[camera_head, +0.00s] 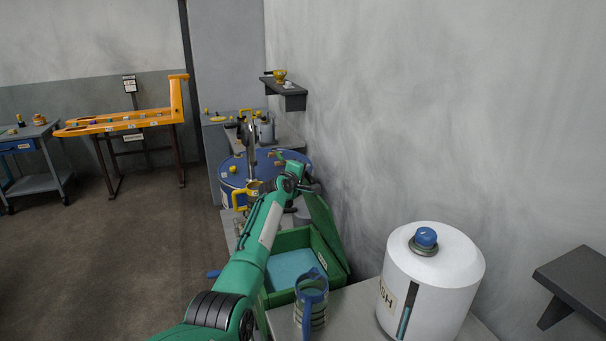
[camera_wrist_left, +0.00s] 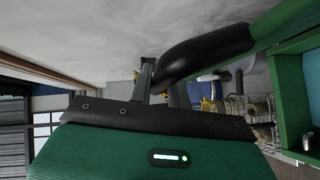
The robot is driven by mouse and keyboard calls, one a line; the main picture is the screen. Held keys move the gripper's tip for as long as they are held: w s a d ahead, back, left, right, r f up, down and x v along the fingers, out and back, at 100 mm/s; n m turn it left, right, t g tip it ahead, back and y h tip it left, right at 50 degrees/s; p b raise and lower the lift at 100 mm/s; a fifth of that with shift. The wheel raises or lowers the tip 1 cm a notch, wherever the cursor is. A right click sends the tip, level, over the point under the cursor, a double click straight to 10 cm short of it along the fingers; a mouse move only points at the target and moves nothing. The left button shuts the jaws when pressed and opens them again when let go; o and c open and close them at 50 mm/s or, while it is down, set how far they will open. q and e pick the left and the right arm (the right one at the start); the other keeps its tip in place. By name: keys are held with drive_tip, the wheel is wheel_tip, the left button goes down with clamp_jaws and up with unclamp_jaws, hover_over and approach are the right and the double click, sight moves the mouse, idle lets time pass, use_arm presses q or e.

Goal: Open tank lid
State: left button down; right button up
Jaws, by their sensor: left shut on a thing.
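The green tank (camera_head: 330,247) stands on the bench with teal liquid (camera_head: 291,268) showing inside. Its green lid (camera_head: 322,222) is raised and leans up toward the wall side. My left gripper (camera_head: 281,159) is beyond the tank, near the lid's upper end, partly hidden by its own wrist. In the left wrist view, my left gripper (camera_wrist_left: 160,82) is shut on a thick black handle (camera_wrist_left: 205,50) joined to a green bar (camera_wrist_left: 285,24). The exact contact is partly hidden. My right gripper is not in view.
A blue drum (camera_head: 233,174) stands behind my arm. The grey wall is close on the right, with a dark shelf (camera_head: 575,283).

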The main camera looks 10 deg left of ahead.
use_arm(q)
drive_tip(key=shift+d, duration=0.1)
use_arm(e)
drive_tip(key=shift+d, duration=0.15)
use_arm(q)
drive_tip(key=c, duration=1.3)
unclamp_jaws()
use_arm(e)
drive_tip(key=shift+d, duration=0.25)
use_arm(q)
drive_tip(key=shift+b+v, duration=1.5)
drive_tip(key=shift+v, duration=5.4)
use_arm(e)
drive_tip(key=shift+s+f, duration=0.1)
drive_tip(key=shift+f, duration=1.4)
